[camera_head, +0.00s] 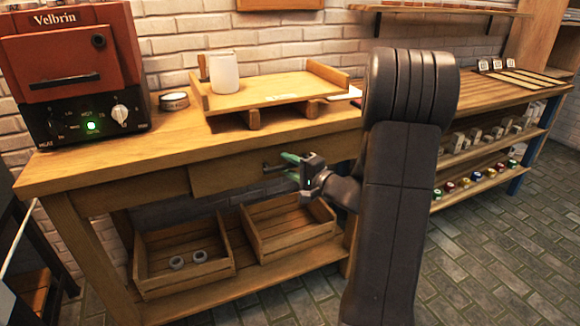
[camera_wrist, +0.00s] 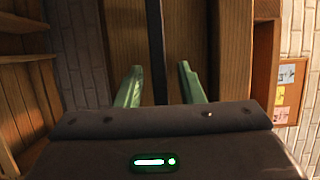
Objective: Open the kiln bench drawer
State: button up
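The kiln bench (camera_head: 95,165) has a wooden drawer (camera_head: 225,178) under its top. The drawer front looks closed. Its dark handle (camera_head: 270,168) shows just left of my gripper (camera_head: 289,166), which partly hides the handle's right side. My gripper's green fingers are apart, close to the drawer front. In the wrist view, my gripper (camera_wrist: 158,68) is open, and a dark straight bar (camera_wrist: 154,40), apparently the handle, runs between the two fingers. Gaps show on both sides of it. I cannot tell how deep the bar sits between the fingers.
A red kiln (camera_head: 65,60) stands on the bench's left end. A white cup (camera_head: 223,73) stands on a raised wooden board (camera_head: 270,92). Crates (camera_head: 160,285) sit on the lower shelf. Shelves with small blocks (camera_head: 485,135) stand at right. The right floor (camera_head: 500,250) is clear.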

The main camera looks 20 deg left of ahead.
grip_shut()
jog(key=shift+d, duration=0.1)
jog(key=s+d+b, duration=0.6)
jog(key=s+d, duration=1.1)
jog(key=d, duration=0.3)
jog(key=shift+s+b, duration=0.15)
jog(key=shift+b, duration=0.15)
grip_release()
jog(key=shift+d, duration=0.15)
jog(key=p+v, duration=0.2)
jog(key=v, duration=1.1)
jog(key=shift+d, duration=0.25)
